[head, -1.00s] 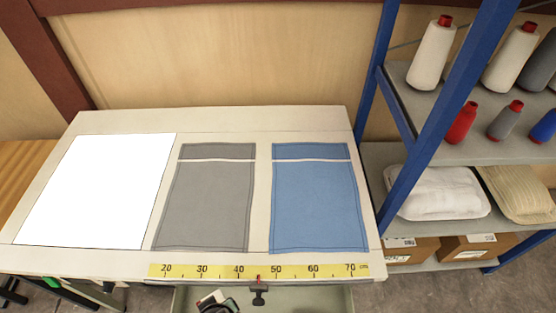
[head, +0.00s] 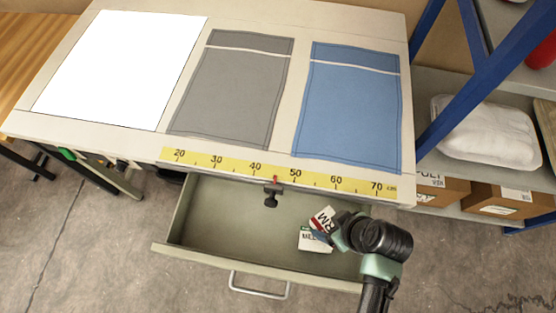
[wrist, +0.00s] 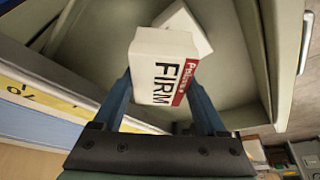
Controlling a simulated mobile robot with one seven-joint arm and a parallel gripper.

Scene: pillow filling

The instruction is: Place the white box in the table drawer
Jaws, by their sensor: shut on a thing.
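My gripper (wrist: 160,88) is shut on a white box (wrist: 166,62) with a red band and the word FIRM, its blue fingers on either side. In the head view this box (head: 324,218) is tilted at my gripper (head: 336,226), over the right part of the open table drawer (head: 215,215). A second white box (head: 314,241) with lettering lies in the drawer, partly hidden by the held box. It also shows behind the held box in the wrist view (wrist: 188,28). I cannot tell whether the held box touches it or the drawer floor.
The table (head: 130,136) above the drawer bears a white sheet (head: 125,65), grey (head: 230,95) and blue (head: 350,110) fabric pieces and a yellow ruler (head: 225,168). A blue-framed shelf (head: 480,60) stands at right. The drawer's left and middle are clear.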

